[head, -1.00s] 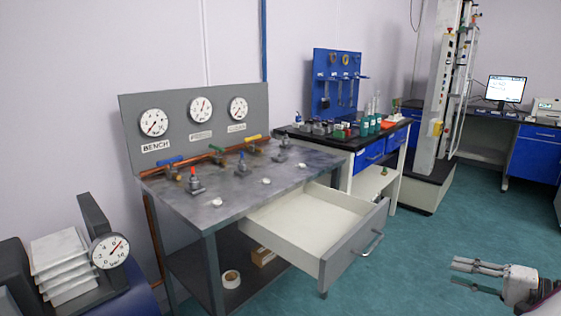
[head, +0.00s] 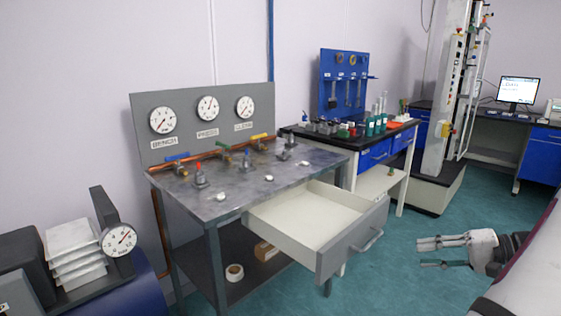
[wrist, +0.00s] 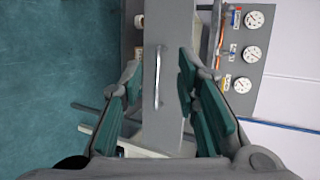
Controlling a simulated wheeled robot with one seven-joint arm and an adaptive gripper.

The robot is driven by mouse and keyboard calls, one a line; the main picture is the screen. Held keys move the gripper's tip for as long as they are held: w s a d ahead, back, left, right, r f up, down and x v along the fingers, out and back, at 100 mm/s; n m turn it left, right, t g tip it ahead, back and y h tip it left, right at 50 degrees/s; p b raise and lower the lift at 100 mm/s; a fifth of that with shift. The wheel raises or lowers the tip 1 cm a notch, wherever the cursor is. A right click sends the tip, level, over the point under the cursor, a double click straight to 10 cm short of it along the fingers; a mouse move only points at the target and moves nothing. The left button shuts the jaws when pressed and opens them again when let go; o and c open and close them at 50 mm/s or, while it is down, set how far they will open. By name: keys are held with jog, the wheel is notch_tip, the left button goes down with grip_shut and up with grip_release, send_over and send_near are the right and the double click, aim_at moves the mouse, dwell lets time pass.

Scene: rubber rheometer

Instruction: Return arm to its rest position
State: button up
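My gripper (head: 440,252) is at the lower right of the head view, to the right of the bench's open drawer and apart from it. In the wrist view my gripper (wrist: 157,95) has its two green-padded fingers spread wide. Nothing is between the pads; the grey drawer front and its handle (wrist: 157,78) show in the background beyond them. My arm reaches in from the right edge of the head view.
The bench (head: 225,200) has a drawer (head: 315,215) pulled out, with its handle (head: 368,240) facing my gripper. A gauge panel (head: 205,122) stands behind it. A dark side table (head: 360,137) with bottles is further back. Green floor (head: 425,285) is clear around my gripper.

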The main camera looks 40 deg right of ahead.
jog(key=w+a+r+n+g+y, duration=0.35)
jog(key=w+a+r+g, duration=0.25)
jog(key=w+a, duration=0.5)
jog(key=w+a+r+n+g+h, duration=0.1)
jog(key=a+r+n+g, duration=0.15)
jog(key=a, duration=0.55)
jog(key=w+a+r+n+g+h, duration=0.1)
jog(key=a+r+g, duration=0.15)
jog(key=a, duration=0.55)
jog(key=s+a+r+n+g+h, duration=0.1)
jog(key=s+a+n+h, duration=0.1)
jog(key=a, duration=0.4)
jog(key=s+a+r+n+g+h, duration=0.1)
jog(key=s+a, duration=0.2)
jog(key=a, duration=0.3)
jog(key=s+a+f+n+t+h, duration=0.15)
jog(key=s+a+n+h, duration=0.3)
jog(key=s, duration=0.45)
notch_tip(320, 180, up, 21)
jog(key=t+p, duration=0.3)
jog(key=p, duration=1.6)
jog(key=shift+a+y+p, duration=0.2)
jog(key=shift+y+p, duration=0.1)
